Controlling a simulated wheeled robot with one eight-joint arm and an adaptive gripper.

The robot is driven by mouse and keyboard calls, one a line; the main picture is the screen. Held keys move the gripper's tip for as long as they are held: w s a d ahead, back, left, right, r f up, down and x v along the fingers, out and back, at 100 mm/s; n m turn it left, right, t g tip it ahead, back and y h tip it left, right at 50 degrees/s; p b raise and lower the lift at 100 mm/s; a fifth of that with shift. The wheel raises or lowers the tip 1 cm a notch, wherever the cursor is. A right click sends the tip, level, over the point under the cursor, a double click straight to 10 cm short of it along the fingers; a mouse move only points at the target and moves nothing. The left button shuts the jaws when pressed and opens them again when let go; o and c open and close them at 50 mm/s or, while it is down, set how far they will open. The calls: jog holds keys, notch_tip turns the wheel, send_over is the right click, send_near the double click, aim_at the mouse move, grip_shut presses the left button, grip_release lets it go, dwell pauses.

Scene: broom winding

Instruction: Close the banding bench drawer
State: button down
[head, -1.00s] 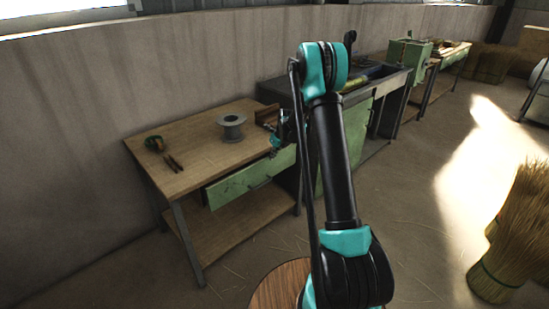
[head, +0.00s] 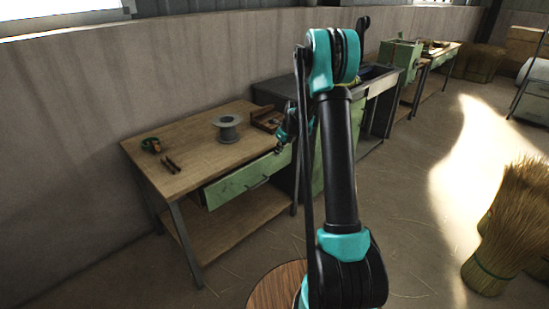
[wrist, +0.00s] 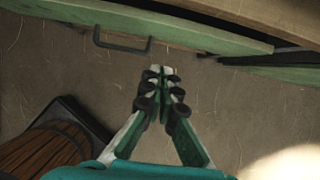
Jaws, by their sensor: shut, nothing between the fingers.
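The banding bench (head: 190,129) has a wooden top and a green drawer (head: 235,185) under its front edge. The drawer stands partly out from the bench. In the wrist view the drawer front (wrist: 185,30) runs across the top, with its dark bar handle (wrist: 122,46) left of centre. My gripper (head: 280,149) is near the right end of the drawer in the head view, partly hidden by my arm. In the wrist view my gripper (wrist: 161,72) is shut and empty, below and right of the handle, with floor visible around the fingertips.
On the bench top are a grey spool (head: 227,128), pliers (head: 171,165), a green-black tape roll (head: 151,145) and a wooden block-like piece (head: 267,119). A dark bench with a green panel stands to the right. Straw bundles (head: 510,225) stand far right. Floor before the drawer is open.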

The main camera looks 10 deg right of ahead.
jog(key=v, duration=0.3)
jog(key=shift+s+d+r, duration=0.1)
jog(key=shift+s+r, duration=0.05)
jog(key=shift+r, duration=0.2)
jog(key=c, duration=2.2)
grip_release()
jog(key=shift+r, duration=0.2)
jog(key=shift+o, duration=1.3)
jog(key=shift+s+r, duration=0.1)
jog(key=shift+o, duration=1.2)
jog(key=shift+s+a+n, duration=0.1)
jog(key=shift+a+n, duration=0.25)
jog(key=shift+n, duration=0.45)
jog(key=shift+o, duration=0.5)
jog(key=s+a+f+n+g+h, duration=0.1)
jog(key=a+n, duration=0.4)
jog(key=n, duration=0.8)
jog(key=shift+s+a+f+n+g, duration=0.2)
jog(key=shift+s+a+n+g, duration=0.1)
jog(key=shift+s, duration=0.35)
jog(key=n, duration=0.3)
send_near(261, 183)
jog(key=x, duration=0.7)
jog(key=shift+w+f, duration=0.2)
jog(key=shift+f, duration=0.15)
grip_shut()
